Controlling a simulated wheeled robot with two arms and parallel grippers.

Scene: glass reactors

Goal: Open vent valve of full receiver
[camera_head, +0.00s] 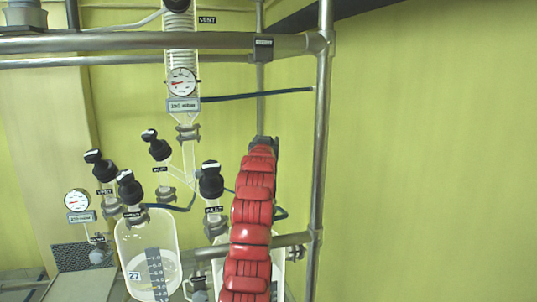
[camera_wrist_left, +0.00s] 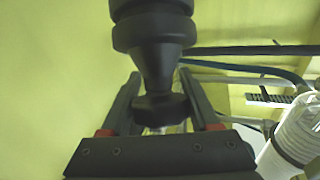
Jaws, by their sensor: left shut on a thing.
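In the left wrist view my left gripper (camera_wrist_left: 160,125) has its two dark fingers on either side of the narrow lower part of a black valve knob (camera_wrist_left: 155,40) and is shut on it. In the head view a red segmented arm rises from the bottom, and its dark tip (camera_head: 262,143) hides the held valve. A glass receiver (camera_head: 140,230) marked 27 holds some liquid. A second receiver (camera_head: 277,262) is largely behind the arm, so its level is hidden. Black-capped valves (camera_head: 130,188) and (camera_head: 211,180) stand above the receivers. My right gripper is not in view.
Metal rails (camera_head: 130,42) and an upright post (camera_head: 322,130) frame the glassware. A gauge (camera_head: 181,82) hangs on the central column and another gauge (camera_head: 77,201) is at left. Dark blue hoses (camera_head: 260,95) cross the area. Right of the post is open wall.

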